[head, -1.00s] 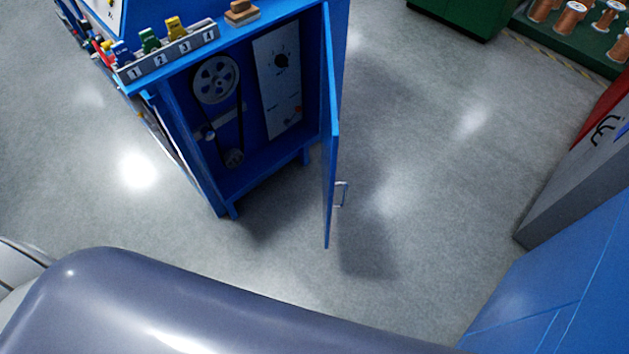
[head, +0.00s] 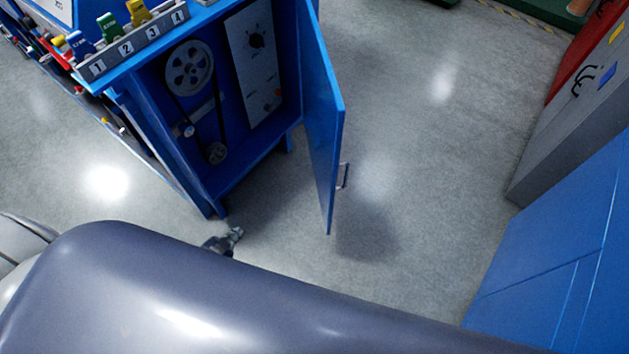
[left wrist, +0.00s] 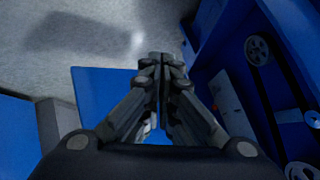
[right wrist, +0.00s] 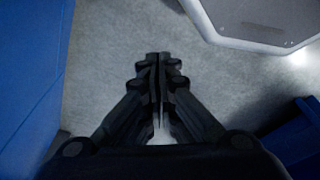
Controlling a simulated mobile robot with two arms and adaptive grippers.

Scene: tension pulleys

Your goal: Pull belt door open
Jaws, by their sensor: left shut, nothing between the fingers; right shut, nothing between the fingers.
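The blue belt door (head: 318,120) stands swung out from the front right edge of the blue cabinet (head: 258,160), with its metal handle (head: 343,176) on the outer face. The open cabinet shows pulleys (head: 189,67), a belt and a grey control panel. My left gripper (head: 236,234) shows just past my arm, below the cabinet's front corner and left of the door. In the left wrist view its fingers (left wrist: 160,62) are closed and empty, with blue door and cabinet surfaces beyond. My right gripper (right wrist: 155,62) is closed and empty over bare floor; the head view does not show it.
Numbered colored blocks (head: 135,15) stand on the cabinet top at left. A grey and red cabinet (head: 570,110) and a blue cabinet (head: 560,260) line the right side. Grey floor (head: 430,150) is clear between the door and these.

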